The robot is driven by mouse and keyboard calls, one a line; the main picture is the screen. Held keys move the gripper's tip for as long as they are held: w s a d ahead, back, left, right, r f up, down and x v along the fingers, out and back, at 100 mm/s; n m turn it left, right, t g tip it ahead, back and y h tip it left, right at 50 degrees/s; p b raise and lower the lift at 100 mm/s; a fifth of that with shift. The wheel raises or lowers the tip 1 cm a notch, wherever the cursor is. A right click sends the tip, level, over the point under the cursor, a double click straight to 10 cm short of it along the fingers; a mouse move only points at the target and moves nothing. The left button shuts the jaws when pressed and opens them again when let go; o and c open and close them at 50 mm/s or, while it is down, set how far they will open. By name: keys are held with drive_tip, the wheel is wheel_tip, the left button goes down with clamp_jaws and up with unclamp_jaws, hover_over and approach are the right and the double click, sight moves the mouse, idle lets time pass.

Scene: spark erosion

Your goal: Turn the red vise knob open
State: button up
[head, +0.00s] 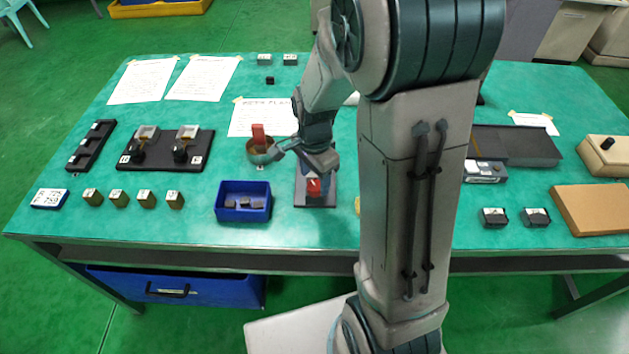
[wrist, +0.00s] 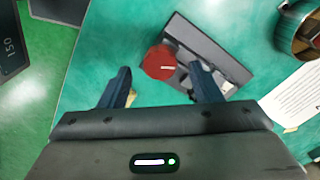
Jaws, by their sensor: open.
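The red vise knob (wrist: 160,62) shows in the wrist view as a round red disc with a pale mark on it. It sits at the side of the grey vise (wrist: 196,50) on its dark base plate. The knob appears between and just beyond the fingertips. I cannot tell whether either finger touches it.
A blue bin (head: 243,214) with small blocks stands left of the vise. A round metal bowl (head: 262,155) with a red piece is behind it, also in the wrist view (wrist: 296,30). Several brass blocks (head: 118,198) line the left front. Green table shows between them.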

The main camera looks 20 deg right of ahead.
sight(315, 189)
drive_tip(key=shift+f, duration=1.35)
drive_tip(key=shift+c, duration=0.4)
drive_tip(key=c, duration=0.9)
